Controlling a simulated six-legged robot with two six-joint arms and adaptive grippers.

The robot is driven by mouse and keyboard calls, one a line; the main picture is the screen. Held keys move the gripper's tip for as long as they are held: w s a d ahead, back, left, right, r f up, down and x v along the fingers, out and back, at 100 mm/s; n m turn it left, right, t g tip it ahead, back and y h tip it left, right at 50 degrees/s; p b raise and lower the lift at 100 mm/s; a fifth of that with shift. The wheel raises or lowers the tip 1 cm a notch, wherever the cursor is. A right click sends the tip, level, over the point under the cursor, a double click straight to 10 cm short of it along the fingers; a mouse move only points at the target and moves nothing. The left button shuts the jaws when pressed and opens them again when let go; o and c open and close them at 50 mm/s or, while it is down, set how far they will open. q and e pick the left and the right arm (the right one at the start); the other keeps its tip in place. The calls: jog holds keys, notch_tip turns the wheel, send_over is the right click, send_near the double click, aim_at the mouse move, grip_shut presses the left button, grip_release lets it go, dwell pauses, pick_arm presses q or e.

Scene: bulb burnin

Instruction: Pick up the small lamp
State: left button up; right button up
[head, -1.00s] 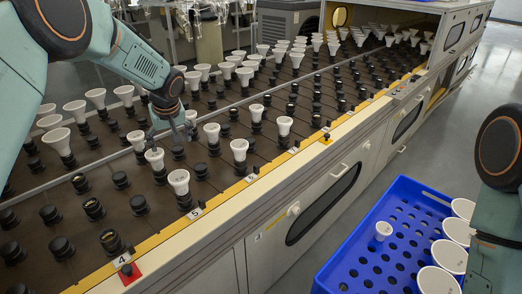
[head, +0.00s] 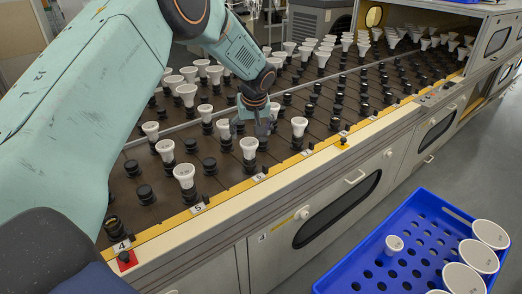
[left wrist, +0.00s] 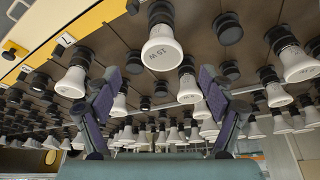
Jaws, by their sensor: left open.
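White cone-shaped lamps stand in black sockets on the brown rack. My left gripper (head: 256,122) is open and empty, pointing down among them; a lamp (head: 249,149) stands just in front of it and another lamp (head: 299,127) to its right. In the left wrist view the open fingers (left wrist: 158,76) frame a lamp marked 15 W (left wrist: 161,48), which sits in its socket ahead of them, apart from both fingers. I cannot tell which lamp in the head view this is. One smaller lamp (head: 394,244) stands in the blue crate. My right gripper is out of view.
The blue crate (head: 335,276) at lower right also holds several larger white lamps (head: 478,256). Other lamps (head: 184,176) crowd the rack around the gripper, with empty sockets (head: 145,194) between. The rack's yellow front edge (head: 225,196) carries number tags.

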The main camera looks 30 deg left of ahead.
aim_at(249, 142)
pick_arm(q)
jog(key=shift+s+a+f, duration=0.1)
jog(key=shift+s+f, duration=0.1)
jog(key=shift+f, duration=0.25)
jog(key=x, duration=0.3)
jog(key=b+x, duration=0.1)
jog(key=x, duration=0.1)
jog(key=shift+w+a+f, duration=0.15)
jog(key=shift+w+a, duration=0.1)
jog(key=shift+a, duration=0.1)
jog(key=shift+w+f, duration=0.15)
jog(key=shift+f, duration=0.2)
jog(key=shift+d+r, duration=0.1)
jog(key=shift+w, duration=0.1)
jog(key=c, duration=1.2)
jog(key=shift+c, duration=0.4)
